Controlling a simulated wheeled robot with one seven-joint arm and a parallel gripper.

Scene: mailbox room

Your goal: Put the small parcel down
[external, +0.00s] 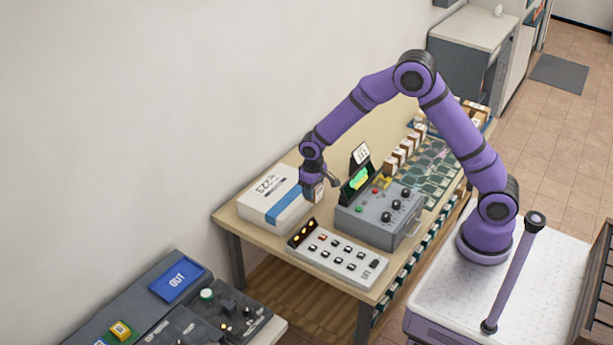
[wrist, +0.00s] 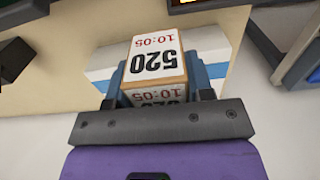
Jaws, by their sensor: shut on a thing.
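My gripper (external: 314,186) is shut on the small parcel (wrist: 155,62), a little box with a white label reading 520 and 10:05. In the wrist view the gripper's blue-grey fingers (wrist: 160,78) press on its two sides. In the external view the small parcel (external: 318,192) shows just below the gripper, beside the right side of a large white box. I cannot tell whether the parcel touches the table or the box.
The white box (external: 268,190) with a blue stripe and 223 sits on the table (external: 229,220). A grey control box (external: 372,222) with knobs stands to the right. A white button panel (external: 338,257) lies in front. Several small parcels (external: 402,153) line the table's back.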

